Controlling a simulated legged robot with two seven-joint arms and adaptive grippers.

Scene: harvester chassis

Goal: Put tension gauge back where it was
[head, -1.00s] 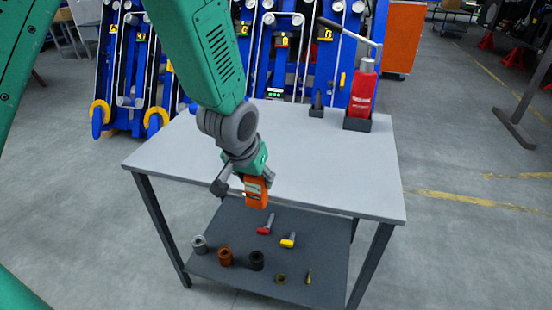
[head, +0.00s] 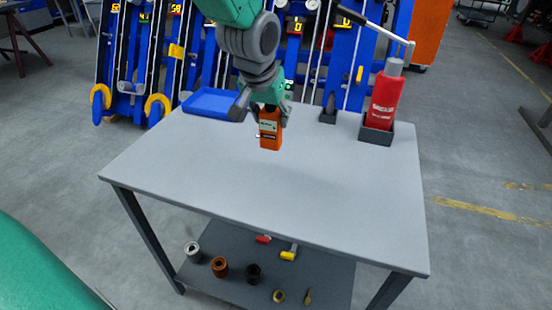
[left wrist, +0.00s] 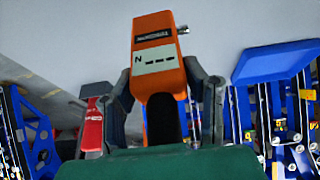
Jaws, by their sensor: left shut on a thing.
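The tension gauge (head: 270,130) is an orange handheld block with a pale display. My left gripper (head: 268,108) is shut on it and holds it upright above the middle of the grey table (head: 200,170). In the left wrist view the gauge (left wrist: 155,55) sits between the two fingers (left wrist: 165,95), its display showing "N" and dashes. A small metal stub sticks out of its side. I cannot tell the exact gap between gauge and tabletop. My right gripper is not in view.
A blue tray (head: 210,102) lies at the table's back left. A red bottle-like tool (head: 384,98) stands in a dark holder at the back right, beside a small dark holder (head: 328,115). Rings and small tools lie on the lower shelf (head: 225,285). The table's front is clear.

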